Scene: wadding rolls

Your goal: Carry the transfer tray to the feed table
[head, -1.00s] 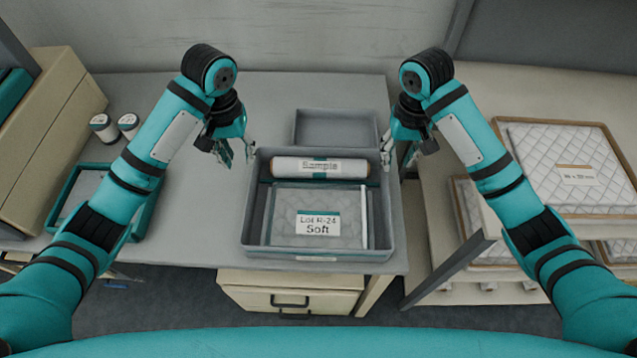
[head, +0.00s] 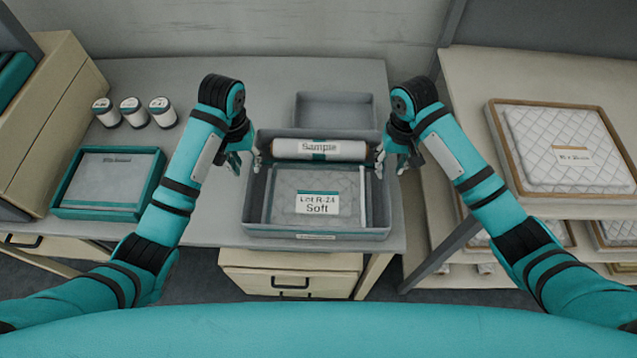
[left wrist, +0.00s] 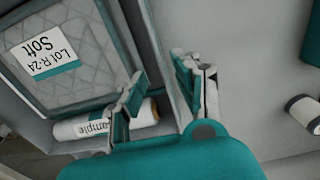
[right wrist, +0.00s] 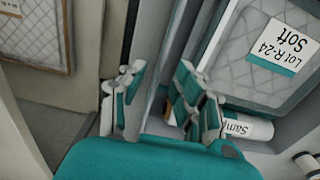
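The transfer tray (head: 384,222) is a grey open box at the front of a grey table. It holds a white roll labelled "Sample" (head: 290,149) along its back and a quilted pack labelled "Lot R-24 Soft" (head: 283,183) in front. My left gripper (head: 245,160) is at the tray's left wall; in the left wrist view its fingers (left wrist: 158,88) are spread with the wall between them. My right gripper (head: 391,164) is at the right wall; in the right wrist view its fingers (right wrist: 155,98) are also apart, around the wall. I cannot see either touching it.
A smaller grey tray (head: 335,107) stands just behind. At left are a teal-rimmed tray (head: 151,181), several white spools (head: 132,107) and a beige cabinet (head: 48,112). At right, a shelf (head: 460,95) bears quilted panels in wooden frames (head: 500,150). The table between teal and transfer trays is partly clear.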

